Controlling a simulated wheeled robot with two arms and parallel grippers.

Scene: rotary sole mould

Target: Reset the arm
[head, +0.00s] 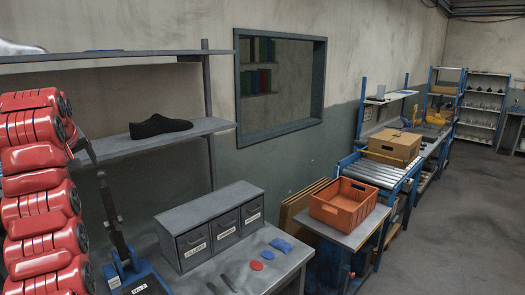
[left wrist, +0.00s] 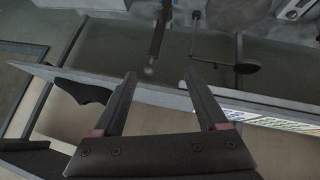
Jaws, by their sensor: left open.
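My left gripper (head: 84,146) shows only as a small dark piece beside my red arm at the left of the head view, near the front of the lower wall shelf. In the left wrist view its two black fingers (left wrist: 160,75) are spread apart with nothing between them. A dark upright lever (head: 110,215) stands on a blue base (head: 137,279) labelled "No.2", below the gripper. A dark bar with a rounded end (left wrist: 156,42) lies beyond the fingertips in the wrist view. My right gripper is not in view.
A black shoe (head: 159,126) sits on the lower shelf (head: 112,148). Grey drawers (head: 205,250), a red disc (head: 257,266) and blue pieces (head: 281,244) are on the bench. An orange crate (head: 342,211) and a cardboard box (head: 394,147) stand farther right. Open floor lies at right.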

